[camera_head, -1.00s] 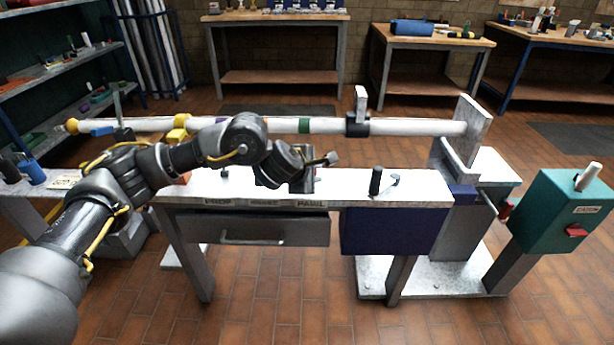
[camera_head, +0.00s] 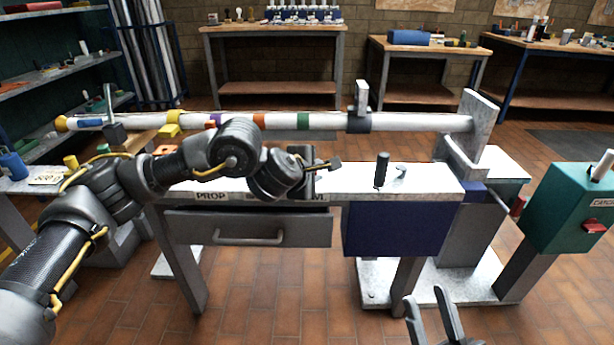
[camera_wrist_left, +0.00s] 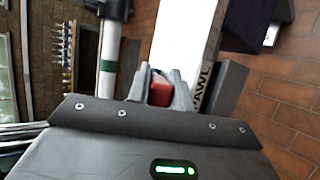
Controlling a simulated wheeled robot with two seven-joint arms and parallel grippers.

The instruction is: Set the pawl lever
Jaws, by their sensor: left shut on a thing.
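My left arm reaches in from the left over the narrow bench. Its gripper (camera_head: 309,184) is above the front edge, mostly hidden by my own wrist. In the left wrist view the left gripper (camera_wrist_left: 160,88) is shut on a red block-like grip (camera_wrist_left: 160,92), seemingly the pawl lever's handle. This is beside the "PAWL" label (camera_wrist_left: 203,86) on the bench edge. The rest of the lever is hidden. My right gripper (camera_head: 436,318) shows at the bottom of the head view, fingers apart and empty, in front of the bench.
A white mast (camera_head: 335,122) with coloured bands lies along the back, ending at a grey upright plate (camera_head: 479,125). A black peg (camera_head: 382,170) stands on the bench (camera_head: 435,178). A teal box (camera_head: 569,215) with a red button is at right. A drawer (camera_head: 250,229) is below.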

